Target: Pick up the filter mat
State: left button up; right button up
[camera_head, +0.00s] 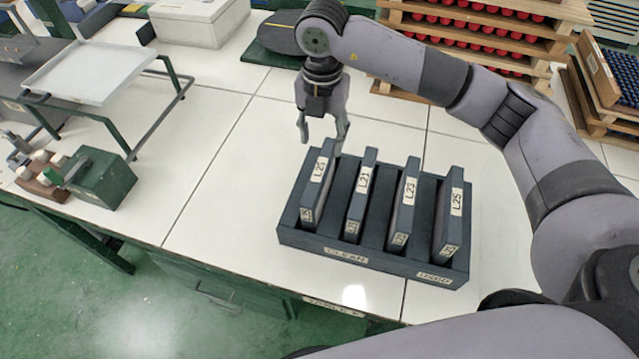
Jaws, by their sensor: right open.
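Several dark, flat filter mats stand on edge in a dark rack (300,240) with slots, whose front labels seem to read CLEAN and USED. The leftmost mat (317,185) has a white label on its top edge. To its right stand the mats labelled L21 (360,195), L23 (403,205) and L25 (450,215). My right gripper (323,138) points down with its fingers apart and empty, near the far end of the leftmost mat. I cannot tell how high above it the fingers are. My left gripper is not in view.
A white tray (90,72) rests on a dark stand at left, beside a green box (103,178). A white box (200,22) stands at the back. Wooden racks of red items (470,38) stand behind my right arm. The white tabletop left of the rack is clear.

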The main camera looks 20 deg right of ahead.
aim_at(321, 169)
notch_tip(321, 169, down, 10)
jog(key=p, duration=0.2)
jog(key=shift+p, duration=0.3)
jog(key=f, duration=0.1)
jog(key=f+p, duration=0.1)
jog(key=f, duration=0.1)
jog(key=f+p, duration=0.1)
jog(key=shift+a+f, duration=0.25)
jog(key=shift+f, duration=0.4)
jog(key=shift+c, duration=0.5)
jog(key=shift+r, duration=0.1)
jog(key=c, duration=0.9)
